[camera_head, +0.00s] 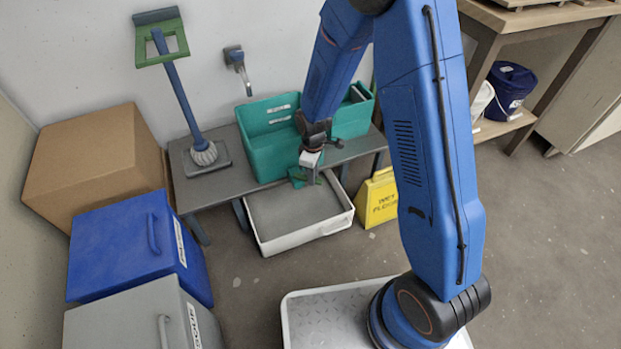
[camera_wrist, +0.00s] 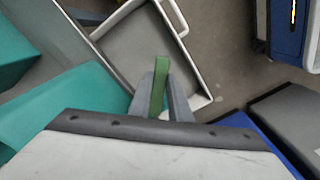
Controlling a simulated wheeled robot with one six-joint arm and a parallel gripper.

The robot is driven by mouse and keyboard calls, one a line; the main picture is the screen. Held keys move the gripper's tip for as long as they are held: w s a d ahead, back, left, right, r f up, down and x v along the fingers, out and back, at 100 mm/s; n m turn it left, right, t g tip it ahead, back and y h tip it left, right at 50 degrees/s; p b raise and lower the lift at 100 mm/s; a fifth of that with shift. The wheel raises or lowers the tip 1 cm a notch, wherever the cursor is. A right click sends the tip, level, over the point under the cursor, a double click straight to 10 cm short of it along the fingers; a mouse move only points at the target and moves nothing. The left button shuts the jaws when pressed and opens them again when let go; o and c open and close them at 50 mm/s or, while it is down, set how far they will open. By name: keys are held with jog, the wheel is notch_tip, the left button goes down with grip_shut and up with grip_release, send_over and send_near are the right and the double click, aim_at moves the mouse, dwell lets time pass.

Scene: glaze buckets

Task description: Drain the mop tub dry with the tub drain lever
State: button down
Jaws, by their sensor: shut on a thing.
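A teal tub (camera_head: 265,125) with white labels stands on the grey bench (camera_head: 215,193) against the wall. My arm hides part of it. A green lever (camera_head: 298,177) shows low at the tub's front, beside my gripper (camera_head: 311,165). In the wrist view, my gripper (camera_wrist: 162,90) is shut on the green lever (camera_wrist: 163,68), a narrow bar standing out past the fingertips. The teal tub (camera_wrist: 80,110) fills the left of that view. A white-rimmed tray with a grey inside (camera_head: 262,244) is on the floor below the lever. I cannot tell the water level in the tub.
A tap (camera_head: 236,62) is on the wall above the tub. A mop with a green head frame (camera_head: 175,85) stands left on the bench. A yellow wet-floor sign (camera_head: 378,200) stands right of the tray. A cardboard box (camera_head: 90,150), blue bin (camera_head: 125,235) and grey bin (camera_head: 130,320) are left.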

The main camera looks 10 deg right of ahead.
jog(key=shift+w+d+n, duration=0.15)
jog(key=shift+w+n, duration=0.35)
jog(key=shift+n, duration=0.45)
jog(key=shift+w+d+n, duration=0.15)
jog(key=shift+w+n, duration=0.35)
jog(key=shift+n, duration=0.45)
jog(key=c, duration=1.6)
grip_release()
jog(key=shift+c, duration=0.2)
jog(key=shift+r, duration=0.1)
notch_tip(320, 180, up, 17)
jog(key=shift+r, duration=0.1)
jog(key=shift+c, duration=0.6)
